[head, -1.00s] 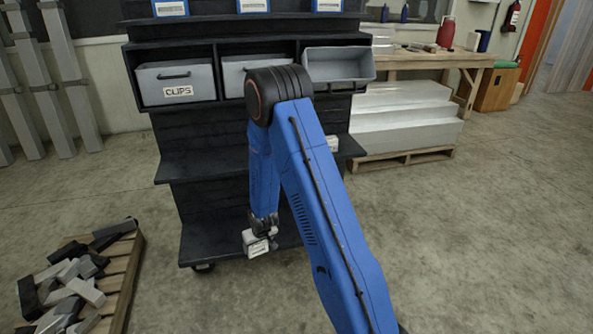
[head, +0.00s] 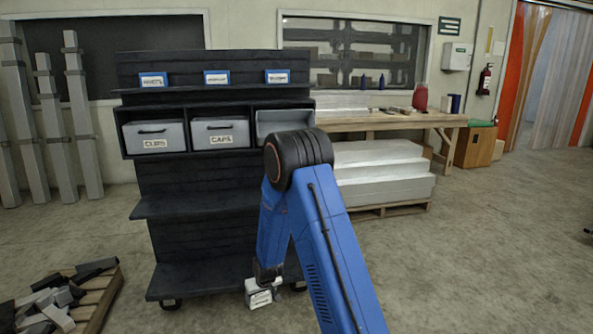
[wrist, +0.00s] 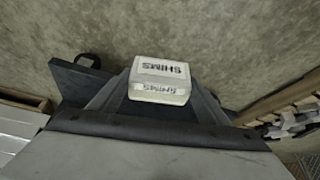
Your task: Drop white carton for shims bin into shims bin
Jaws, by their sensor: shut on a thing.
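My gripper (head: 268,278) points down at the end of the blue arm, in front of the rack's lower part in the head view. It is shut on a small white carton (head: 260,296). In the wrist view the carton (wrist: 160,88) sits between the fingers, and its label reads SHIMS. A grey bin (head: 283,121) fills the right compartment of the dark rack. Its open inside faces me, and my arm hides its lower right part. No label shows on it. The carton hangs well below this bin, apart from it.
The CLIPS bin (head: 154,136) and the CAPS bin (head: 220,133) are in the left and middle compartments. Dark shelves (head: 200,204) jut out below them. A wooden bench (head: 390,122) and stacked white slabs (head: 385,175) stand right. A pallet of offcuts (head: 95,300) lies front left.

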